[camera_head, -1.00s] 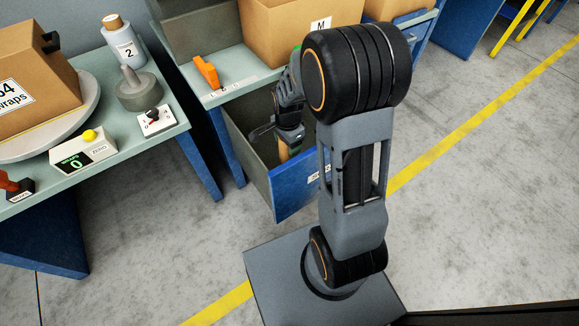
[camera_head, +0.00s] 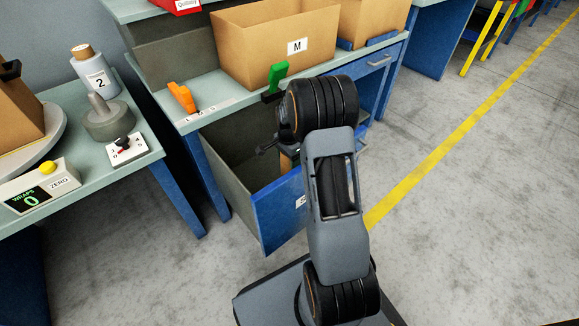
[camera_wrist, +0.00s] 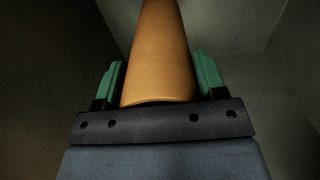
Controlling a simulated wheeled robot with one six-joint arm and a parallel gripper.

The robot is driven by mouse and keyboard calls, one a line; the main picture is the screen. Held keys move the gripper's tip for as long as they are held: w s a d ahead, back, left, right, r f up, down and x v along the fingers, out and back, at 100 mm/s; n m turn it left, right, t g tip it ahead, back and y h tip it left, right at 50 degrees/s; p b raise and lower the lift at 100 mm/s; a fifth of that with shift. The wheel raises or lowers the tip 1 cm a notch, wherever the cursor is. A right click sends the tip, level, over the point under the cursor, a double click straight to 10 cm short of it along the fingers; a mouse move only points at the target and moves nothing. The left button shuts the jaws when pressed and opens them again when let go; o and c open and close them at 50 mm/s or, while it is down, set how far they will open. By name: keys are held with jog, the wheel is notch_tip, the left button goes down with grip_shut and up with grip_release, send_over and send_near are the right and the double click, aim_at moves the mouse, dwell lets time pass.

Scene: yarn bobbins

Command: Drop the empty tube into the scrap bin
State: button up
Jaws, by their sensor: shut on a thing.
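The empty tube (camera_wrist: 160,40) is a plain tan-orange cylinder in the wrist view. My gripper (camera_wrist: 158,76) is shut on it, with one green finger on each side. The tube's far end runs out of the top of that view. In the head view a small tan piece of the tube (camera_head: 286,162) shows below my arm; my arm hides most of the gripper. The open blue-fronted bin (camera_head: 276,217) under the shelf has grey inner walls, and the tube is over or inside its opening. Its front label is partly hidden, so I cannot read it.
A cardboard box marked M (camera_head: 255,50) stands on the shelf, with an orange tool (camera_head: 182,97) and a green tool (camera_head: 278,74) near its front edge. A bench at left holds a bobbin marked 2 (camera_head: 97,77) and a counter (camera_head: 35,190).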

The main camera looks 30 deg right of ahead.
jog(key=shift+w+d+f+b, duration=0.1)
jog(key=shift+f+b, duration=0.2)
jog(key=shift+f, duration=0.4)
jog(key=shift+w+d+f+b, duration=0.15)
jog(key=shift+f+b, duration=0.1)
jog(key=shift+f, duration=0.45)
jog(key=shift+w+d+f+b, duration=0.1)
jog(key=shift+f+b, duration=0.2)
jog(key=shift+f, duration=0.5)
jog(key=shift+f, duration=0.5)
jog(key=o, duration=1.2)
jog(key=shift+c, duration=0.2)
